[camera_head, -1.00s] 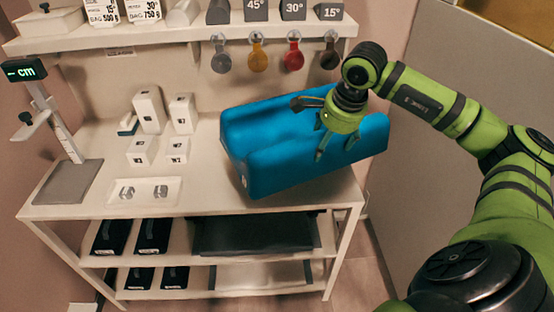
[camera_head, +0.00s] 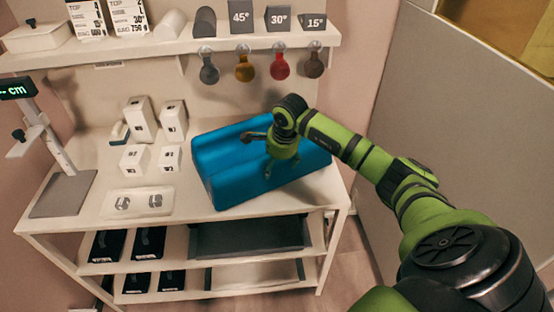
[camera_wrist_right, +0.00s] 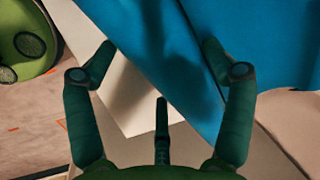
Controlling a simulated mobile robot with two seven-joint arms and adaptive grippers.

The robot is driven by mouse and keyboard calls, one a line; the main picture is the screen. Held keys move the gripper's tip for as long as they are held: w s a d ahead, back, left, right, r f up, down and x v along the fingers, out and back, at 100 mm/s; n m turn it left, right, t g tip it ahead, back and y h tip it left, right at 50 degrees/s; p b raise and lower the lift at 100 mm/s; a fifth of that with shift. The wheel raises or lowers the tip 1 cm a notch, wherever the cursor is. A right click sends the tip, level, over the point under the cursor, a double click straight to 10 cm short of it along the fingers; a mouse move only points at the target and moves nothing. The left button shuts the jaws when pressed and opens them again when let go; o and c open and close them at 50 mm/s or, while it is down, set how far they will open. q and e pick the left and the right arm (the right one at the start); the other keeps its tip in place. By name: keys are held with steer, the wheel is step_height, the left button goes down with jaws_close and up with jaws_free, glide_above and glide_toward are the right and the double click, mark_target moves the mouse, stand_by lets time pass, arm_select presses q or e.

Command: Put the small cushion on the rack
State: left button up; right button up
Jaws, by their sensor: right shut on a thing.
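The blue cushion (camera_head: 228,172), a long block with a groove along its top, lies at a slant on the right part of the white rack's (camera_head: 110,205) top, and also shows in the right wrist view (camera_wrist_right: 170,35). My right gripper (camera_head: 282,163) comes down on the cushion's right part and is shut on it. In the right wrist view the fingertips (camera_wrist_right: 159,50) stand wide apart with blue material between them. Whether the whole underside of the cushion touches the top is hidden. My left gripper is out of view.
Several white blocks (camera_head: 133,160) and a white tray (camera_head: 137,203) stand left of the cushion. A measuring stand (camera_head: 62,195) is at the far left. Coloured tags (camera_head: 244,68) hang from the upper shelf (camera_head: 170,50) behind. Black cases (camera_head: 148,243) fill the lower shelves' left.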

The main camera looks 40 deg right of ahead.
steer(key=shift+w+f, duration=0.1)
steer(key=o, duration=1.6)
steer(key=shift+c, duration=0.2)
steer(key=b+v, duration=0.2)
steer(key=v, duration=1)
steer(key=shift+a, duration=0.1)
